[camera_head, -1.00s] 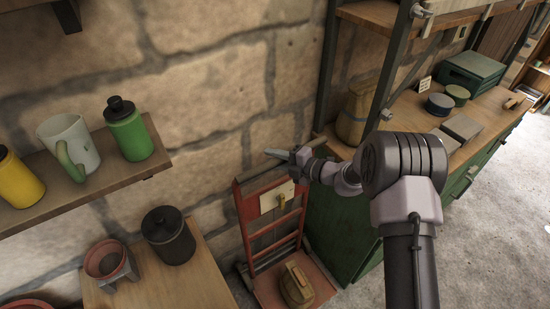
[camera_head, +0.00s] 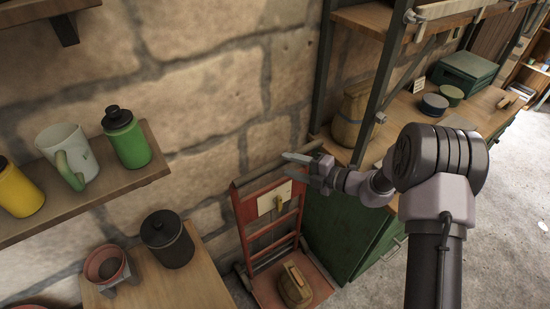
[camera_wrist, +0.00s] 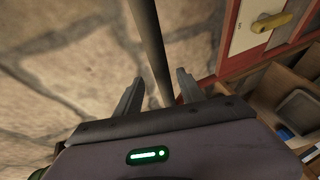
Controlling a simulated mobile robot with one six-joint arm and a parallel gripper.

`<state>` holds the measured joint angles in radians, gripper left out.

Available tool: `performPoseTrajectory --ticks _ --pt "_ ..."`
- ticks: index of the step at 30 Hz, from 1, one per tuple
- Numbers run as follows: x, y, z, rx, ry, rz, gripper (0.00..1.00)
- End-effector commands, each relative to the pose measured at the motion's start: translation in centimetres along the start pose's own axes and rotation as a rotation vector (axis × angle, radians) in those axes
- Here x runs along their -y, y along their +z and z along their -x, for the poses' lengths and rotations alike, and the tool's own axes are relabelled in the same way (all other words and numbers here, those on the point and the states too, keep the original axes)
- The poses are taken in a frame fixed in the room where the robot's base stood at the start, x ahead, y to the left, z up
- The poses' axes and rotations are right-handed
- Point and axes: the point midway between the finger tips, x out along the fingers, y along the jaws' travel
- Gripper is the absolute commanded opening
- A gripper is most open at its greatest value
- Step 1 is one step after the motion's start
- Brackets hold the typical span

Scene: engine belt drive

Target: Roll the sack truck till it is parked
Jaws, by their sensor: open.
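The sack truck (camera_head: 243,217) is a red upright frame standing against the stone wall, with a pale plate on its upper part. It also shows in the wrist view (camera_wrist: 213,70) at the right. A brown load (camera_head: 294,286) sits on its base. A dark bar (camera_head: 268,172) runs along its top. My gripper (camera_head: 300,168) is open by the right end of that bar. In the wrist view a dark bar (camera_wrist: 149,45) runs down between the open fingers of my gripper (camera_wrist: 160,85). Whether either finger touches it, I cannot tell.
A green cabinet (camera_head: 345,232) with a wooden top stands close right of the truck. A wooden table (camera_head: 190,288) with a dark canister (camera_head: 168,240) and a pot stands at left, below a shelf (camera_head: 90,200) with cups and bottles. Bare floor (camera_head: 515,200) shows at right.

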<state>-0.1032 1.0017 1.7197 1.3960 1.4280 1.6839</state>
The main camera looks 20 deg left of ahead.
Motion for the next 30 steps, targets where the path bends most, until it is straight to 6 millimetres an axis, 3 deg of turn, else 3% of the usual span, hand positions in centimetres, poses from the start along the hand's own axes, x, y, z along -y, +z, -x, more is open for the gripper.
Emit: performPoseTrajectory --ticks 6,10,15,30 --pt "-0.3 0.1 6.2 0.004 0.001 -0.001 0.46" --pt "-0.2 0.0 8.3 0.001 0.001 0.000 0.46" --pt "-0.1 0.0 9.1 -0.001 0.001 0.002 0.46" --pt "-0.1 0.0 9.1 -0.001 0.001 0.001 0.46"
